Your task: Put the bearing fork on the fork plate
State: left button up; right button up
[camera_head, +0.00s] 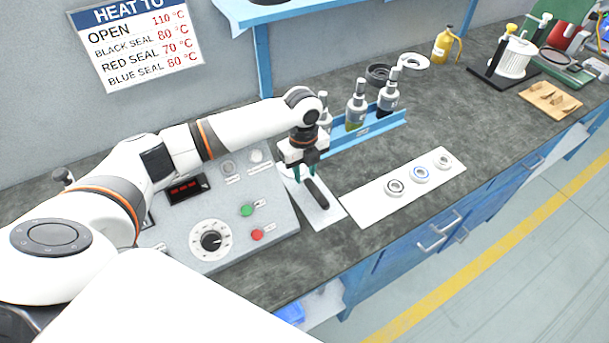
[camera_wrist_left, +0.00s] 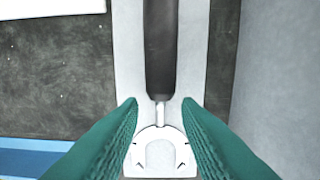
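The bearing fork has a black handle (camera_head: 319,192) and a pale forked head (camera_wrist_left: 160,148). It appears to lie along the narrow white fork plate (camera_head: 329,215), to the right of the control box. In the left wrist view the handle (camera_wrist_left: 161,50) points away along the plate (camera_wrist_left: 193,50). My left gripper (camera_head: 304,176) is over the head end of the fork. Its teal fingers (camera_wrist_left: 160,106) are apart, one on each side of the fork's neck and head, with gaps to both. My right gripper is not in view.
The control box (camera_head: 205,255) with dial and buttons stands left of the plate. A white strip (camera_head: 375,210) with three bearings lies to the right. A blue rack (camera_head: 385,128) with bottles stands behind. The bench's front edge is close to the plate.

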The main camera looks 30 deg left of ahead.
pick_arm(q)
notch_tip(320, 180, up, 10)
jog(key=shift+a, duration=0.2)
jog(key=shift+w+f, duration=0.1)
dwell(0.4)
